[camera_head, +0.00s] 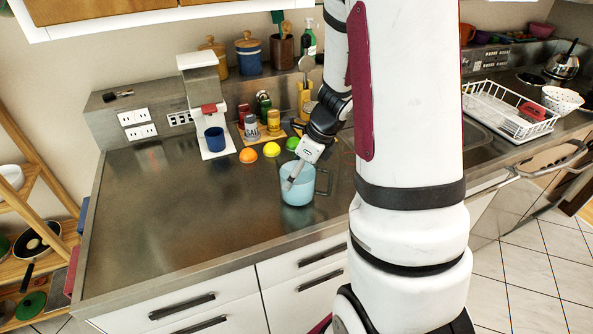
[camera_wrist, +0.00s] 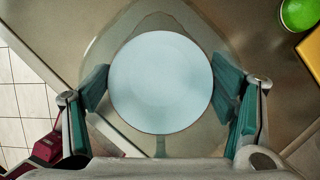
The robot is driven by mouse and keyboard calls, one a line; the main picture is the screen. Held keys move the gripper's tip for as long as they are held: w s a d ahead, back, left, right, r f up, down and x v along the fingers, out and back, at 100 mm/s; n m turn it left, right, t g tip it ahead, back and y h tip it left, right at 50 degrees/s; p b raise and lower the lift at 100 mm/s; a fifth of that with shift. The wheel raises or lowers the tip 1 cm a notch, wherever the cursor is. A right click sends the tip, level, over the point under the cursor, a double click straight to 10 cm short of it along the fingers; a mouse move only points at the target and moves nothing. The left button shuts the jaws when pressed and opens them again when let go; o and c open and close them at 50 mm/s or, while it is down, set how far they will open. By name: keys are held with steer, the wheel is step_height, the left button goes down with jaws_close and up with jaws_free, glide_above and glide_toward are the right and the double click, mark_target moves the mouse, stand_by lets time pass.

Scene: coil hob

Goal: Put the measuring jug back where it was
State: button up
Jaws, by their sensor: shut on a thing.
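The measuring jug (camera_head: 298,194) is clear with a pale blue fill and a dark-looking handle on its right. It is upright over the front part of the steel counter. I cannot tell whether its base touches the counter. My gripper (camera_head: 291,183) reaches down to it from the upper right. In the wrist view, my gripper (camera_wrist: 161,90) has a green-padded finger on each side of the jug (camera_wrist: 160,25), shut on its walls. The pale blue disc of the fill shows between the fingers.
Orange (camera_head: 248,156), yellow (camera_head: 271,150) and green (camera_head: 292,144) round items lie behind the jug. A white coffee machine (camera_head: 203,85) with a blue mug (camera_head: 214,139) stands behind left. The counter's left part is clear. A white dish rack (camera_head: 505,112) stands right.

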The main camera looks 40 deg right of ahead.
steer(key=shift+f, duration=0.1)
steer(key=o, duration=1.9)
steer(key=p+v, duration=0.2)
steer(key=v, duration=1)
steer(key=shift+a, duration=0.1)
steer(key=s+a+r+n, duration=0.3)
steer(key=a+r+n, duration=0.2)
steer(key=a+n, duration=0.25)
steer(key=s+a+r+n, duration=0.3)
steer(key=a+r+n, duration=0.2)
steer(key=a+n, duration=0.3)
steer(key=shift+s+a+r+n+t+h, duration=0.3)
steer(key=shift+s+a+r+n, duration=0.4)
steer(key=shift+s+n, duration=1.3)
steer(key=shift+s+a+r+n+t+h, duration=0.15)
steer(key=shift+s+a+r+n+h, duration=0.5)
steer(key=shift+n, duration=2.3)
steer(key=shift+s+a+r+n+t+h, duration=0.2)
steer(key=shift+s+a+r+n, duration=0.55)
steer(key=shift+s+n, duration=1.4)
